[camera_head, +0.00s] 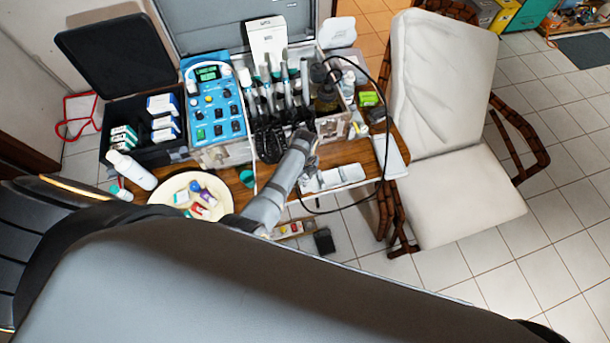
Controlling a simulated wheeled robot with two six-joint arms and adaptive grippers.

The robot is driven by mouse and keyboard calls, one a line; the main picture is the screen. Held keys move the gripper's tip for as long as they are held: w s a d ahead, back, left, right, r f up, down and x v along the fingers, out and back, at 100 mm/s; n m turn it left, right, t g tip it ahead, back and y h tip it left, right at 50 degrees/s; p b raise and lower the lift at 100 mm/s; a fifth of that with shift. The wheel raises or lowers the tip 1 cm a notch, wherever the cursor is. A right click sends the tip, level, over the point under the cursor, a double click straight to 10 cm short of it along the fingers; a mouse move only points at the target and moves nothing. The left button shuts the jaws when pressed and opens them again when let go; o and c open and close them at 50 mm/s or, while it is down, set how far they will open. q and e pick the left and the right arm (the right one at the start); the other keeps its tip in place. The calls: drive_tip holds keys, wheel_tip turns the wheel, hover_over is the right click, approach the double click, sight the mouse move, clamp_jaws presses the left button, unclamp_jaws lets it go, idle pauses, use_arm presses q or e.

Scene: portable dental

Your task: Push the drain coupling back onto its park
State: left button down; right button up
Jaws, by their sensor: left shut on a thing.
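My left arm reaches up from the bottom middle, and its gripper (307,139) is at the front of the open dental case (237,152). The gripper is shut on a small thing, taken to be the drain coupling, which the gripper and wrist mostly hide. I cannot make out the park or whether the coupling touches it. A thin black hose (385,100) loops from the case out to the right and down past the table's front edge. My right gripper is not in view.
A blue control panel (213,110) and several handpieces (285,85) stand in the case. A bottle (133,169) and a round cream tray (160,200) with small items are at the left. A white chair (450,130) stands at the right.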

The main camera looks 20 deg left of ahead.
sight(305, 181)
use_arm(q)
drive_tip(key=shift+f, duration=0.25)
idle(0.4)
drive_tip(key=shift+f, duration=0.1)
drive_tip(key=shift+f+b, duration=0.55)
drive_tip(key=shift+f, duration=0.55)
drive_tip(key=shift+f+b, duration=0.4)
drive_tip(key=shift+f, duration=0.35)
idle(0.5)
drive_tip(key=c, duration=0.9)
unclamp_jaws()
drive_tip(key=shift+c, duration=0.2)
